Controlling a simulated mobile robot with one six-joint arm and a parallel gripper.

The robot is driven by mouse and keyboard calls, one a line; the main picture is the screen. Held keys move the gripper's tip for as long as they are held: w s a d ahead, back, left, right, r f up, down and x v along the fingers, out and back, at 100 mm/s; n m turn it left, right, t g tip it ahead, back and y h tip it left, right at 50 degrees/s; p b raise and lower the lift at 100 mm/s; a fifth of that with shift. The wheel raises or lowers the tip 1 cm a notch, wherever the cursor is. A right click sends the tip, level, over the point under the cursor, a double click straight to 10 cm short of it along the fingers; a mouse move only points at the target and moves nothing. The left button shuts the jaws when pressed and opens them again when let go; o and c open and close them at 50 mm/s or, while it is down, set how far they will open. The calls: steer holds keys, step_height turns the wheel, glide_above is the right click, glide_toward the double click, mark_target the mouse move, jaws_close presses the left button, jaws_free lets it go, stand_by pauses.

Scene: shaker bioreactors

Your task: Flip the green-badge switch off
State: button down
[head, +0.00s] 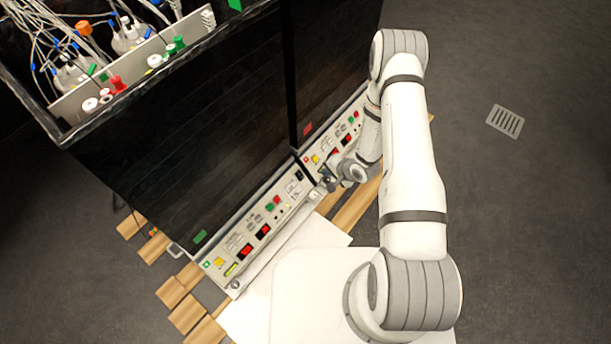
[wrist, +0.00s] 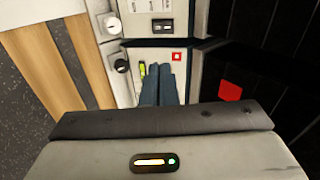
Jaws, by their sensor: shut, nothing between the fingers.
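The green badge (head: 200,237) is on the dark front of the nearer shaker unit, at its lower left in the head view. On that unit's control panel (head: 262,222), a lit yellow-green switch (head: 231,269) sits at the left end. My gripper (head: 325,184) is shut and empty, far along from that switch, by the left end of the other unit's panel. In the wrist view, my fingers (wrist: 158,68) are together over that panel, beside a yellow-green lit part (wrist: 142,70) they partly hide. A red badge (wrist: 230,91) is to their right.
The red-badge unit's panel (head: 335,142) continues to the right. Knobs (wrist: 121,65) stick out left of my fingers in the wrist view. Wooden slats (head: 185,317) lie under the units. Tubing and bottles (head: 125,40) stand on top.

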mark_target(302, 177)
steer(key=b+x, duration=0.1)
steer(key=x, duration=0.4)
steer(key=b+x, duration=0.2)
steer(key=x, duration=0.2)
steer(key=s+b+x, duration=0.1)
steer(key=b+x, duration=0.1)
steer(key=x, duration=0.3)
steer(key=shift+w+a+f, duration=0.15)
steer(key=shift+a+f, duration=0.15)
steer(key=shift+f, duration=0.05)
steer(key=shift+a, duration=0.1)
